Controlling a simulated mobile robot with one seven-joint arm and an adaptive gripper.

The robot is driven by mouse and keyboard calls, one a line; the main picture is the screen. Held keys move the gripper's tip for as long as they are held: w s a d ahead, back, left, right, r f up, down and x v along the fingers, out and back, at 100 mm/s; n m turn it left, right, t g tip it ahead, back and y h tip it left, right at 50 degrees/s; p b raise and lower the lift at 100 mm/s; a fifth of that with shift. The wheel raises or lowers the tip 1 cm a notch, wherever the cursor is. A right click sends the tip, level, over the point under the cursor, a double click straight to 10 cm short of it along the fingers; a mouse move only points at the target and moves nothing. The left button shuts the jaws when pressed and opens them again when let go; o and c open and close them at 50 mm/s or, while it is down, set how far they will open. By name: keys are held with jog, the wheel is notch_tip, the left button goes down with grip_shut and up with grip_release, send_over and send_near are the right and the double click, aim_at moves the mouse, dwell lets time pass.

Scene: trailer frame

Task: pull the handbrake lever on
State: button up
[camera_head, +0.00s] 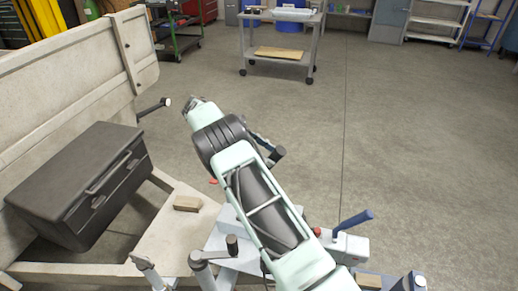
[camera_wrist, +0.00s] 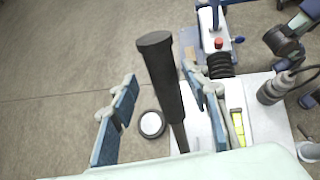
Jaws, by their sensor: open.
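The handbrake lever (camera_wrist: 165,75) shows in the wrist view as a black, ribbed grip with a flat round end, standing up towards the camera. My gripper (camera_wrist: 160,103) is open, with one blue-padded finger on the left of the lever and the other on its right. A clear gap shows between the left finger and the grip; the right finger looks closer, and I cannot tell whether it touches. The lever's foot is hidden behind the grip and my pale wrist.
A blue-handled coupling (camera_head: 350,224) sits at the lower right; black bellows (camera_wrist: 221,66) show in the wrist view. A dark storage box (camera_head: 75,185) stands left by the pale trailer panel (camera_head: 65,95). A wheeled cart (camera_head: 282,40) stands behind. The floor at right is clear.

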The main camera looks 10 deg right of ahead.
jog(key=v, duration=0.6)
jog(key=shift+a, duration=0.2)
jog(key=shift+r, duration=0.1)
